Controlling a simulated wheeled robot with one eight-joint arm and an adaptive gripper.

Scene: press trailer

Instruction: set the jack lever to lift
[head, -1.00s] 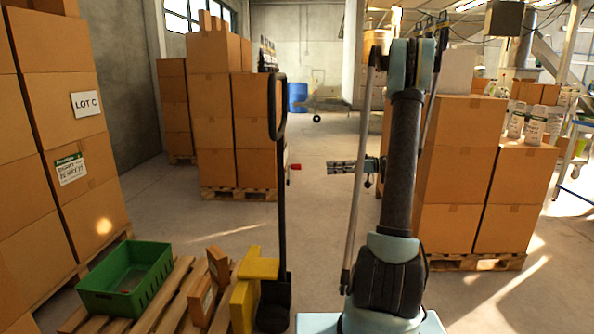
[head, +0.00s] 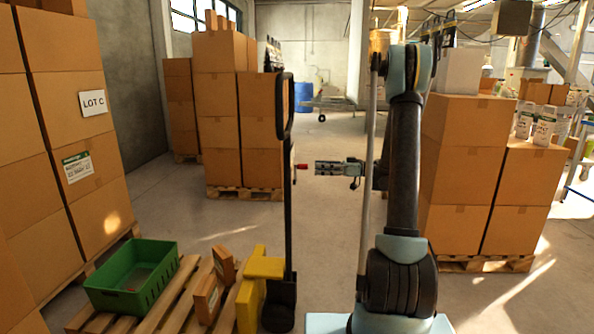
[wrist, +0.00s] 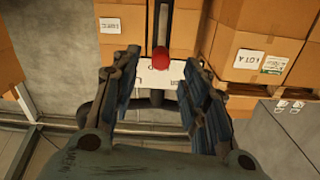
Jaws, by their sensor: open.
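The jack lever has a red knob (head: 302,167) that sticks out to the right from the black upright handle (head: 287,190) of the pallet jack. The yellow jack body (head: 252,290) stands low at the handle's foot. My gripper (head: 316,168) points left at the red knob, at about the same height and very close to it. In the wrist view the red knob (wrist: 160,58) lies between the two open fingers (wrist: 160,85), near the level of their tips. I cannot tell whether a finger touches it.
A green crate (head: 95,291) and small boxes (head: 207,300) sit on a wooden pallet (head: 160,322) at the lower left. Tall carton stacks stand at left (head: 60,150), behind the handle (head: 217,95) and at right (head: 460,190). The floor between the stacks is clear.

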